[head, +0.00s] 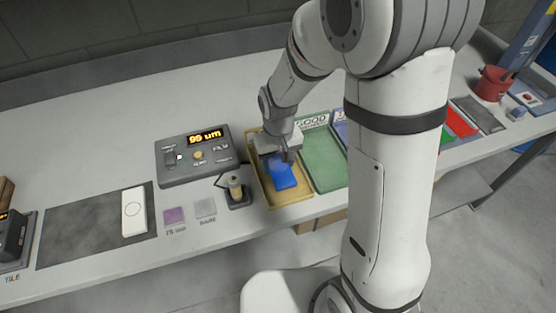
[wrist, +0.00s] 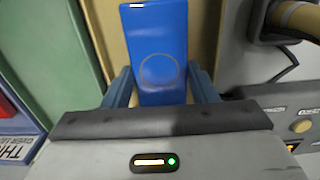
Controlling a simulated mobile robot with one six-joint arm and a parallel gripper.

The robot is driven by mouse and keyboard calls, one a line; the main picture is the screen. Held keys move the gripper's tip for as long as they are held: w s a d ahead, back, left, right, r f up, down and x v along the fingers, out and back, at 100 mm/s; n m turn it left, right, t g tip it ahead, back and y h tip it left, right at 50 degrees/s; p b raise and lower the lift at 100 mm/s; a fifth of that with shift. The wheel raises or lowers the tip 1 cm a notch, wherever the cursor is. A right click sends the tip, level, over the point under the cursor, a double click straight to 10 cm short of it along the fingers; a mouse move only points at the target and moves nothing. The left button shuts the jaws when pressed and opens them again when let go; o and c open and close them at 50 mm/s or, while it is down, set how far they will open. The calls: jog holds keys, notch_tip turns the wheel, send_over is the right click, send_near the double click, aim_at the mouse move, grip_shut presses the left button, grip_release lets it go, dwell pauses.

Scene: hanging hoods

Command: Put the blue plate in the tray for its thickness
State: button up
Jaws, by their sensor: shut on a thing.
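The blue plate (head: 282,173) is at the yellow tray (head: 293,200), with my gripper (head: 275,155) above its far end. In the wrist view the blue plate (wrist: 158,50) lies between the two fingers of my gripper (wrist: 160,88), which is shut on its sides. The tan floor of the yellow tray (wrist: 109,30) shows beside the plate. I cannot tell whether the plate touches the tray floor. The gauge (head: 195,155) left of the tray reads what looks like 96 um, in orange digits. Its probe (head: 236,188) stands in front of it.
A green tray (head: 323,160) adjoins the yellow one on the right, with a blue tray (head: 341,130) partly hidden behind my arm. A white plate (head: 134,211) lies on a dark mat (head: 85,228) at left. Small purple (head: 174,217) and grey (head: 205,207) squares lie near the front edge.

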jog(key=shift+f, duration=0.3)
jog(key=o, duration=1.2)
jog(key=shift+c, duration=0.2)
jog(key=shift+r, duration=3.9)
